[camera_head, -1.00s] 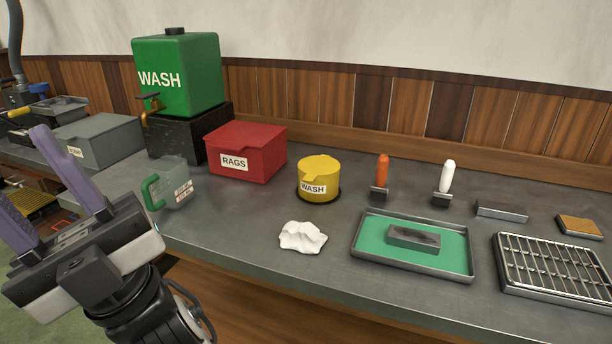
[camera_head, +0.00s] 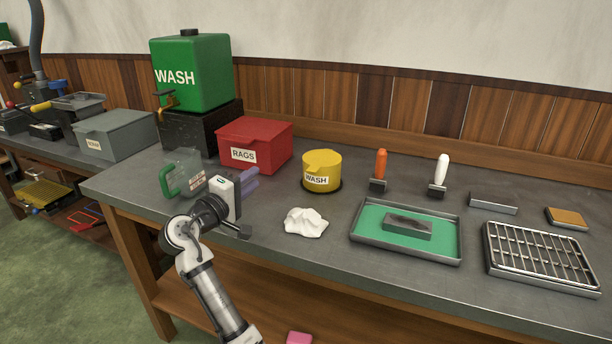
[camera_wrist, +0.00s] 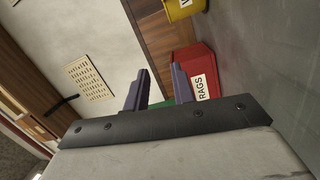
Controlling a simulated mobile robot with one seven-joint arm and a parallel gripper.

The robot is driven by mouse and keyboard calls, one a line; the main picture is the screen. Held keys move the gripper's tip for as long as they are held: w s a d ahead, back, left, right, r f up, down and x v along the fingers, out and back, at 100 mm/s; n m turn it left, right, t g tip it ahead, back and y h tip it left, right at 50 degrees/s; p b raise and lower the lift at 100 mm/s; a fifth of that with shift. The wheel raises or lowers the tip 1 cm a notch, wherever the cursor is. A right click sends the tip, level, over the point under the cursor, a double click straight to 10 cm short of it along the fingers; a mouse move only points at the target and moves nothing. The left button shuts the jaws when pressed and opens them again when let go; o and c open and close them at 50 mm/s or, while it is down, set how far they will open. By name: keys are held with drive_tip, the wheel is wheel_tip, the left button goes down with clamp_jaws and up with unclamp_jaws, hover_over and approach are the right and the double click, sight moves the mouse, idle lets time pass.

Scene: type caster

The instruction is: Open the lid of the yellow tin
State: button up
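The yellow tin (camera_head: 321,172) stands upright on the grey bench, with a white "WASH" label on its front and its lid closed. A small part of the tin also shows at the top edge of the wrist view (camera_wrist: 182,8). My gripper (camera_head: 250,181) is at the front left of the tin, apart from it, with its purple fingers pointing toward the back of the bench. In the wrist view the two fingers (camera_wrist: 160,92) stand apart with nothing between them.
A red rags box (camera_head: 256,146) stands left of the tin, and a clear jug with a green handle (camera_head: 184,174) is beside my gripper. A crumpled white cloth (camera_head: 306,222) lies in front of the tin. A tray with a green mat (camera_head: 372,240) lies to the right.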

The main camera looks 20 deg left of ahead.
drive_tip(key=d+h, duration=0.1)
drive_tip(key=d+f+g+h, duration=0.1)
drive_tip(key=d+f+m+g+h, duration=0.1)
drive_tip(key=d+h, duration=0.1)
drive_tip(key=shift+w+d+f, duration=0.1)
drive_tip(key=shift+w+f, duration=0.05)
drive_tip(key=shift+w, duration=0.05)
drive_tip(key=p, duration=0.3)
approach(320, 160)
drive_tip(key=w+d, duration=0.2)
drive_tip(key=d, duration=0.1)
drive_tip(key=shift+d+f, duration=0.1)
drive_tip(key=shift+f, duration=0.05)
drive_tip(key=shift+s, duration=0.1)
clamp_jaws()
idle(0.8)
